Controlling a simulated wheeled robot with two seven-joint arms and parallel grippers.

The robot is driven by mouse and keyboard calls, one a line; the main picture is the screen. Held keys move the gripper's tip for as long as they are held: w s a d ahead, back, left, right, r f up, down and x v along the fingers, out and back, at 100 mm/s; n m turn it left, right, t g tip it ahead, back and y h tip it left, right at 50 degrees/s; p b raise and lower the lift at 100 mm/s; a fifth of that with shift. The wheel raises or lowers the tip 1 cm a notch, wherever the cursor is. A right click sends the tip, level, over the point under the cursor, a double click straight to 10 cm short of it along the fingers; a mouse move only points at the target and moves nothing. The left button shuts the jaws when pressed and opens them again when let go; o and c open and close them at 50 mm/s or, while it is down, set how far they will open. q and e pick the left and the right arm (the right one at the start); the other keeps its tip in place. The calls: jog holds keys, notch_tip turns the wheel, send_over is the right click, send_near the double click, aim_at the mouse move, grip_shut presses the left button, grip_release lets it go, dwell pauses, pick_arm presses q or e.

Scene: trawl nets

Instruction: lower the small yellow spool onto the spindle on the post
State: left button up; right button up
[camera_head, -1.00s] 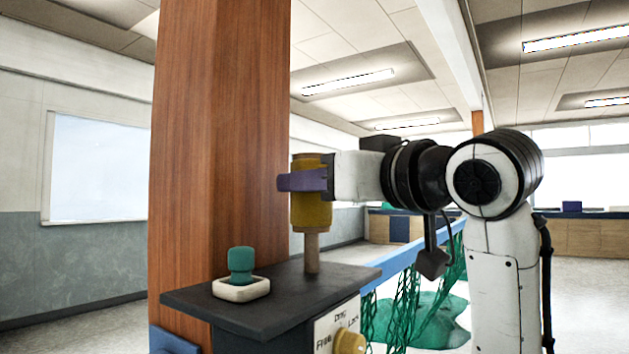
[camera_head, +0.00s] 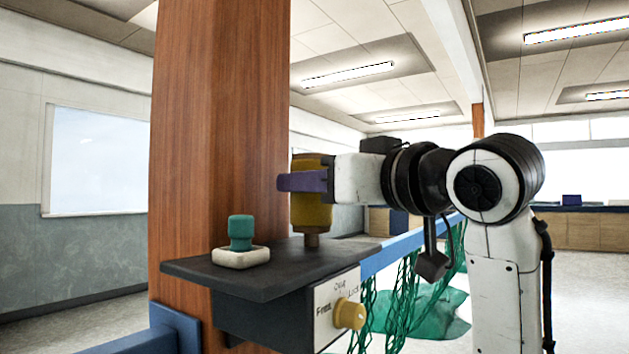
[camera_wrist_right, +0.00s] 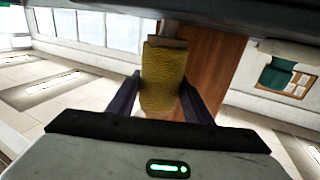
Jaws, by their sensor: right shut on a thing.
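The small yellow spool (camera_head: 312,212) is upright in the head view, in front of the wooden post (camera_head: 215,120). My right gripper (camera_head: 300,181) comes in from the right, its purple fingers shut around the spool's upper half. In the right wrist view the spool (camera_wrist_right: 162,80) sits between both fingers. The brown spindle (camera_head: 311,241) stands on the dark shelf (camera_head: 290,268) fixed to the post. Only a short length of it shows below the spool, in line with it. The spool appears to be around the spindle, its lower edge a little above the shelf. My left gripper is out of view.
A teal knob-like piece (camera_head: 241,233) in a pale square dish (camera_head: 240,257) stands on the shelf's left part. A yellow knob (camera_head: 349,314) sticks out of the labelled box below. Green netting (camera_head: 425,312) hangs from a blue rail (camera_head: 408,246) behind.

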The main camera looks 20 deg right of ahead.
jog(key=shift+f, duration=0.4)
pick_arm(q)
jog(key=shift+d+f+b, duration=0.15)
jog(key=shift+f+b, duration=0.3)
jog(key=shift+b, duration=0.05)
pick_arm(e)
jog(key=shift+f, duration=0.35)
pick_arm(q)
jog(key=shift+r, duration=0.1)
pick_arm(e)
jog(key=o, duration=1.2)
pick_arm(q)
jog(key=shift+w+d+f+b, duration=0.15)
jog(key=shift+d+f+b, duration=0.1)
jog(key=shift+b, duration=0.35)
pick_arm(e)
jog(key=v, duration=1)
jog(key=shift+s, duration=0.15)
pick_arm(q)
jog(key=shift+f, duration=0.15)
